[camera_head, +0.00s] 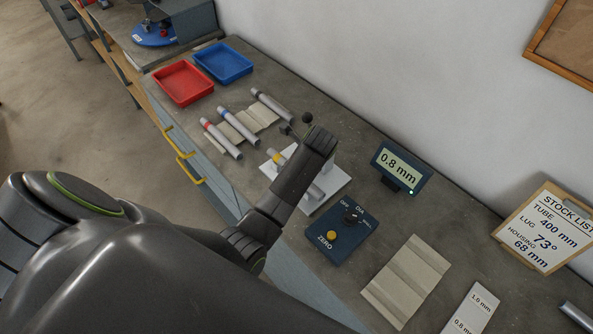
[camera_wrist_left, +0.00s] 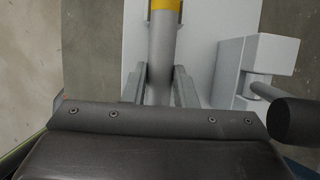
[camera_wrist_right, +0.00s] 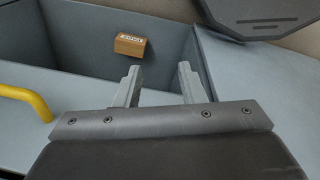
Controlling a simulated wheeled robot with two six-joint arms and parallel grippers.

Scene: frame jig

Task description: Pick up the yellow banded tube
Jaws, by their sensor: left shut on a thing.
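The yellow banded tube (camera_head: 276,157) is grey with a yellow band and lies on a white fixture plate (camera_head: 335,187) on the bench. My left gripper reaches over it from above and hides its middle in the head view. In the left wrist view the tube (camera_wrist_left: 162,48) runs between the two fingers of my left gripper (camera_wrist_left: 160,82), which are shut on it below the yellow band. I cannot tell whether the tube is clear of the plate. My right gripper (camera_wrist_right: 158,80) is open and empty in the right wrist view.
A red-banded tube (camera_head: 222,139), a blue-banded tube (camera_head: 240,127) and a dark-banded tube (camera_head: 271,105) lie nearby. A red tray (camera_head: 183,97) and blue tray (camera_head: 250,73) stand behind. A control box (camera_head: 338,245) and display (camera_head: 401,167) sit right. A brown box (camera_wrist_right: 130,45) lies below my right gripper.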

